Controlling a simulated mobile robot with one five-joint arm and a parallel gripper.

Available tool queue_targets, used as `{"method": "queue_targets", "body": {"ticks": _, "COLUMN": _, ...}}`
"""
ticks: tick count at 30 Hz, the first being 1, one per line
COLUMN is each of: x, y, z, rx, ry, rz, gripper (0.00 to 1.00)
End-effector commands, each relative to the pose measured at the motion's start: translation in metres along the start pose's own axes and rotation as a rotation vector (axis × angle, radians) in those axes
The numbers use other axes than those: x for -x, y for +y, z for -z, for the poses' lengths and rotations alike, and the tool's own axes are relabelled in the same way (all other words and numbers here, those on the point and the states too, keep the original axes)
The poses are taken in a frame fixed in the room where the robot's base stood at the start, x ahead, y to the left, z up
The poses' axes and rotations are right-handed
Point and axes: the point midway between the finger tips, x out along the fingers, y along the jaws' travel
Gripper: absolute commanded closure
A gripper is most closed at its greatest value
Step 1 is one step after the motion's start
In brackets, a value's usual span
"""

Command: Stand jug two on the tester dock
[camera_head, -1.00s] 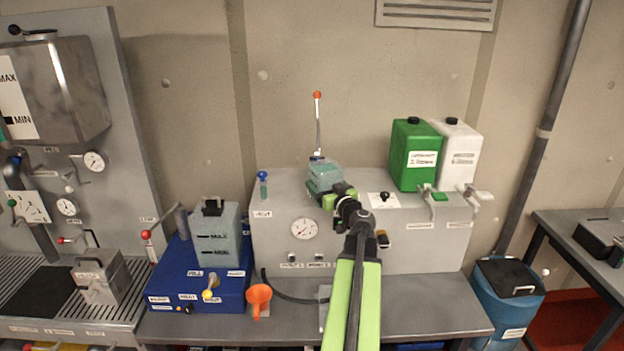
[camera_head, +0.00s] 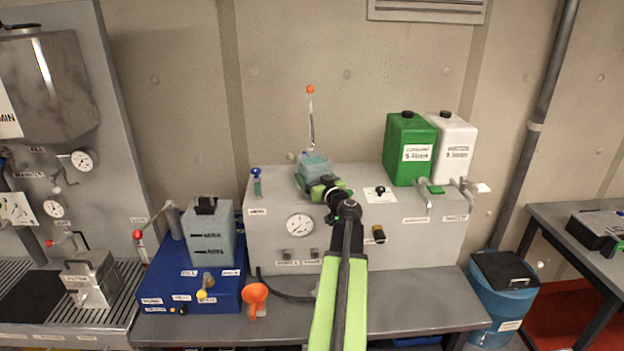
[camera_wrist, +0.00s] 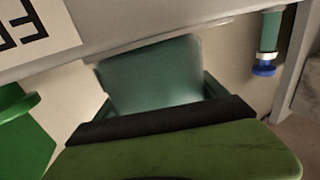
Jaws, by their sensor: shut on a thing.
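My gripper (camera_head: 320,182) is shut on a translucent grey-green jug (camera_head: 314,167) at the grey cabinet's top. The jug also shows in the wrist view (camera_wrist: 152,76), beyond the dark finger pad. No number on it is readable, and I cannot tell whether its base touches the cabinet. The grey cabinet (camera_head: 268,228) has a round gauge and a lever with an orange knob (camera_head: 310,90) behind the jug. Its labels are too small to read, so I cannot tell which part is the tester dock.
A blue-capped vial (camera_head: 256,183) stands left of the held jug. Green (camera_head: 408,150) and white (camera_head: 455,150) canisters stand to the right. A blue bin (camera_head: 503,300) stands right of the bench.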

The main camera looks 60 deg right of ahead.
Motion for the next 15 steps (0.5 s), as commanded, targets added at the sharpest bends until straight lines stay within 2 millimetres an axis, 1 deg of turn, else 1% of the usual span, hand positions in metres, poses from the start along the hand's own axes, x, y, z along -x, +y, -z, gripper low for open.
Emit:
{"method": "queue_targets", "body": {"ticks": 3, "x": -0.0002, "y": -0.0002, "z": 0.0011, "rx": -0.001, "ry": 0.001, "rz": 0.001, "gripper": 0.91}}
{"method": "queue_targets", "body": {"ticks": 6, "x": -0.0001, "y": 0.0002, "z": -0.0023, "rx": -0.001, "ry": 0.001, "rz": 0.000, "gripper": 0.91}}
{"method": "queue_targets", "body": {"ticks": 7, "x": -0.0001, "y": 0.0003, "z": -0.0019, "rx": 0.000, "ry": 0.000, "rz": 0.000, "gripper": 0.16}}
{"method": "queue_targets", "body": {"ticks": 10, "x": 0.0000, "y": 0.0005, "z": -0.0013, "rx": 0.000, "ry": 0.000, "rz": 0.000, "gripper": 0.03}}
{"method": "queue_targets", "body": {"ticks": 11, "x": 0.0000, "y": 0.0006, "z": -0.0013, "rx": 0.000, "ry": 0.000, "rz": 0.000, "gripper": 0.00}}
{"method": "queue_targets", "body": {"ticks": 15, "x": 0.0002, "y": 0.0008, "z": -0.0013, "rx": 0.000, "ry": 0.000, "rz": -0.001, "gripper": 0.00}}
